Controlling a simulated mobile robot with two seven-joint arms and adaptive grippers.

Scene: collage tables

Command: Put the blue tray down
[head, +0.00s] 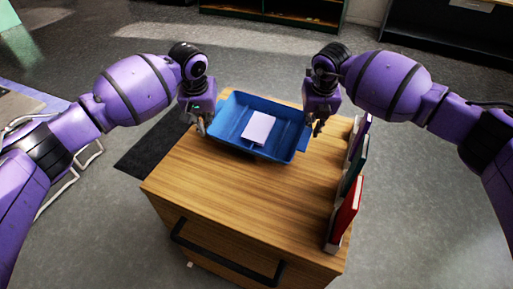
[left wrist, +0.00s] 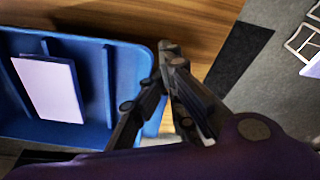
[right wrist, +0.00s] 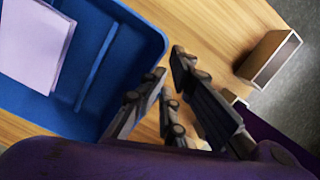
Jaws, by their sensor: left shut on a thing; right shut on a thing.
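The blue tray (head: 285,128) is at the far part of the wooden cabinet top (head: 235,185), with a pale lilac pad (head: 258,128) lying in it. My left gripper (head: 203,129) is shut on the tray's left side wall. In the left wrist view its fingers (left wrist: 172,58) meet the rim of the tray (left wrist: 128,62). My right gripper (head: 317,128) is shut on the right side wall. In the right wrist view its fingers (right wrist: 168,68) are at the tray's rim (right wrist: 122,75). I cannot tell whether the tray's underside touches the wood.
A red book (head: 345,213), a green book (head: 354,164) and a purple book (head: 361,132) stand along the cabinet's right edge. The near part of the top is bare. A dark handle (head: 225,253) is on the cabinet's front. A black mat (head: 150,152) lies on the floor at left.

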